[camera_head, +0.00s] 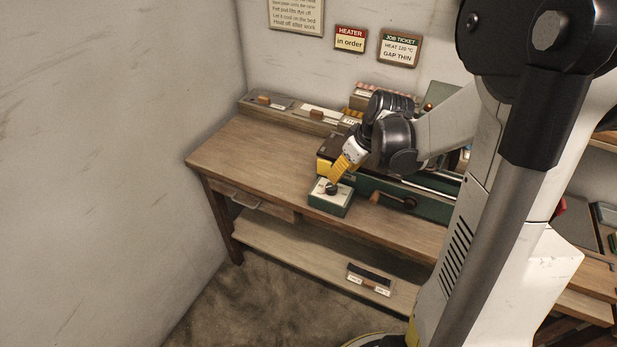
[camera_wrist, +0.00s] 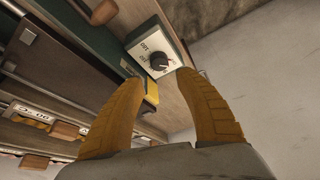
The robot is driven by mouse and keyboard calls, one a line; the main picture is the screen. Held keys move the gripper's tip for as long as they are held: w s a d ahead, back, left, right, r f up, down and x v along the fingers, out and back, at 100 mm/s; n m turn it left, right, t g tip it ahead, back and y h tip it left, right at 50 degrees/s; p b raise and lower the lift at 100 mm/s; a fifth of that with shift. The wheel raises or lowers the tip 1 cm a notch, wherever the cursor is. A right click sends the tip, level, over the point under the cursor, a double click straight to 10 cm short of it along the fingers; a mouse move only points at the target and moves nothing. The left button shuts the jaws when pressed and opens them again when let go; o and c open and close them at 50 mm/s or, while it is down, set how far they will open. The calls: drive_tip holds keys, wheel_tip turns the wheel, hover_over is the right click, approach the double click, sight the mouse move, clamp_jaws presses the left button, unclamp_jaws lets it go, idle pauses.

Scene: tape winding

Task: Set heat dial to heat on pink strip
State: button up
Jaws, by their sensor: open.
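The heat dial (camera_head: 331,188) is a dark round knob on a white-topped green control box (camera_head: 326,204) at the front of the wooden bench. In the wrist view the black dial (camera_wrist: 158,60) sits on a white plate with small printed marks, too small to read surely. My gripper (camera_head: 337,176), with yellow fingers, is right over the dial. In the wrist view my gripper (camera_wrist: 158,76) is open, its fingertips just short of the knob; contact cannot be told. I cannot clearly make out a pink strip.
A green machine (camera_head: 430,201) with a dark crank knob stands right of the box. On the wall hang a job ticket (camera_head: 399,48) reading heat 120 °C, gap thin, and a heater sign (camera_head: 350,39) reading in order. The left benchtop (camera_head: 250,145) is clear.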

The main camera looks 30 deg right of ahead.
sight(332, 186)
drive_tip(key=b+x, duration=0.3)
drive_tip(key=x, duration=0.6)
drive_tip(key=shift+w+f+b, duration=0.1)
drive_tip(key=shift+f+b, duration=0.3)
drive_tip(key=shift+c, duration=0.2)
clamp_jaws()
